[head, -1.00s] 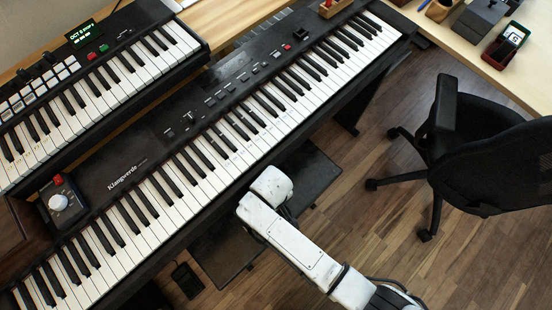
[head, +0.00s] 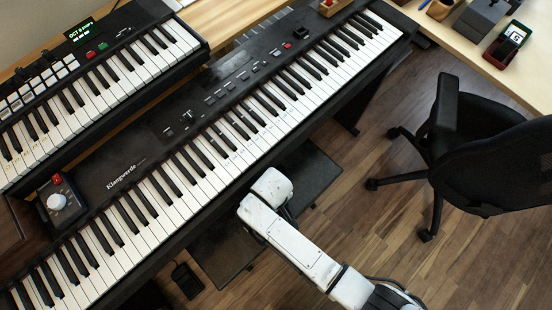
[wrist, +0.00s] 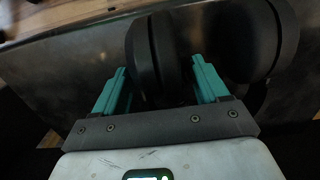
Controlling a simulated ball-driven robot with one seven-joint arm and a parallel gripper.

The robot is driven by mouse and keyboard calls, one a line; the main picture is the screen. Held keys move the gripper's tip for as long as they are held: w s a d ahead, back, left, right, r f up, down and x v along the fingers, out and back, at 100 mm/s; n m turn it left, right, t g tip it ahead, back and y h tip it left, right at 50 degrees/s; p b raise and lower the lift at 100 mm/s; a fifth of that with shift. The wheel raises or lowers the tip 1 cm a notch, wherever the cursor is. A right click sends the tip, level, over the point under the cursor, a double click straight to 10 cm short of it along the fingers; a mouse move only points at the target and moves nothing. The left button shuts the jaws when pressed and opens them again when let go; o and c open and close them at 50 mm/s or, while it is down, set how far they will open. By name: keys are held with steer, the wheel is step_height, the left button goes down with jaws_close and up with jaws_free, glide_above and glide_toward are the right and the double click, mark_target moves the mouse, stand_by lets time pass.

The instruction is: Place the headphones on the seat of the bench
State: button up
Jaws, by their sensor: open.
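The headphones (wrist: 262,42) show in the wrist view as thick, dark round ear cups. They appear to rest on the dark, scuffed seat of the bench (wrist: 70,70). My gripper (wrist: 158,70) is open, with one teal finger on each side of the nearer ear cup; I cannot tell whether either touches it. The headband is not clearly visible. In the head view the black bench (head: 225,250) is partly under the keyboard, and my white arm reaches over it. The arm hides my gripper and the headphones there.
A long digital piano (head: 215,140) overhangs the bench. A smaller keyboard (head: 95,80) stands behind it at the left. A black office chair (head: 490,160) stands at the right on the wood floor (head: 385,225), which is open between chair and bench. A pedal (head: 187,280) lies below.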

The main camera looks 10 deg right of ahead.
step_height(320, 180, up, 12)
steer(key=p, duration=0.2)
steer(key=shift+w+a+p, duration=0.15)
steer(key=shift+w+p, duration=0.15)
steer(key=shift+p, duration=0.05)
steer(key=shift+r, duration=0.1)
steer(key=s+d+r+m, duration=0.2)
steer(key=s+d+r, duration=0.1)
steer(key=d, duration=0.5)
steer(key=s+d+r+m+t, duration=0.1)
steer(key=s+d+r+m, duration=0.1)
steer(key=d, duration=0.6)
steer(key=s+d+r+m, duration=0.3)
steer(key=s+d+r, duration=0.1)
steer(key=d, duration=0.4)
steer(key=shift+s+d+t, duration=0.3)
steer(key=shift+s, duration=0.3)
steer(key=shift+r, duration=0.1)
steer(key=shift+c, duration=0.5)
